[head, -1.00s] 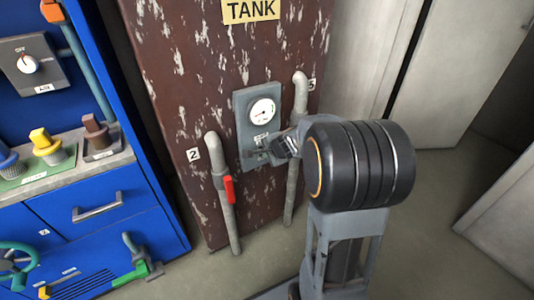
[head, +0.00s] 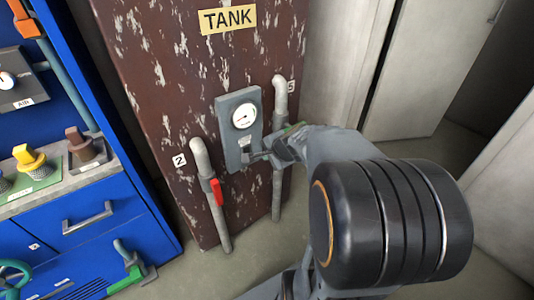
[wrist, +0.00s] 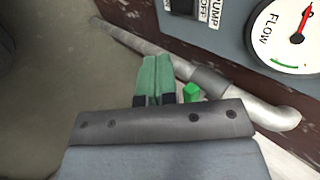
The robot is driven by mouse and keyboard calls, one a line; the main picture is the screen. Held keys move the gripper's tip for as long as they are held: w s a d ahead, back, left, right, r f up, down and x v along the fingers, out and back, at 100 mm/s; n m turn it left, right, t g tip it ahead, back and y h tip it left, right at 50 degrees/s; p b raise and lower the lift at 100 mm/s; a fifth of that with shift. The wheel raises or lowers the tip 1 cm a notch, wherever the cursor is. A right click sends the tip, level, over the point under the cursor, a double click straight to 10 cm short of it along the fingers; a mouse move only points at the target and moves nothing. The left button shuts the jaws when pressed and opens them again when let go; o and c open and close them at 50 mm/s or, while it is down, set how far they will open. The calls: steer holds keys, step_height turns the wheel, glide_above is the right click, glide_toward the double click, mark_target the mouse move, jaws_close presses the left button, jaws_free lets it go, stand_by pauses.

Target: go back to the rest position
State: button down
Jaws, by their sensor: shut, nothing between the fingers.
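My gripper (head: 258,156) is at the lower right of the grey gauge panel on the tank in the head view, with the arm coming from the right. In the wrist view its two green fingers (wrist: 156,68) are together with nothing between them. They lie in front of the grey pipe, apart from the panel's switch as far as I can tell. The grey panel (head: 228,108) carries a round gauge (head: 245,115) and a switch marked PUMP, part of which shows in the wrist view (wrist: 184,6).
The brown tank (head: 165,90) bears pipe 2 (head: 201,160) with a red handle (head: 217,192), and pipe 5 (head: 280,95). A green piece (wrist: 191,92) is close beside my fingers at the pipe. A blue cabinet (head: 100,230) stands left. Pale walls stand right.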

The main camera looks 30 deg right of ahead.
stand_by(0.4)
steer(key=s+a+r+n+g+p, duration=0.1)
steer(key=s+a+r+n+p, duration=0.3)
steer(key=r+p, duration=0.5)
steer(key=s+a+r+n+g+p, duration=0.2)
steer(key=s+a+r+n+p, duration=0.2)
steer(key=r+n+p, duration=0.3)
steer(key=s+a+r+n+g+h+p, duration=0.1)
steer(key=s+a+r+n+p, duration=0.3)
steer(key=r+p, duration=0.9)
steer(key=shift+s+r+n+g, duration=0.5)
steer(key=shift+r+n, duration=0.2)
steer(key=shift+n, duration=0.2)
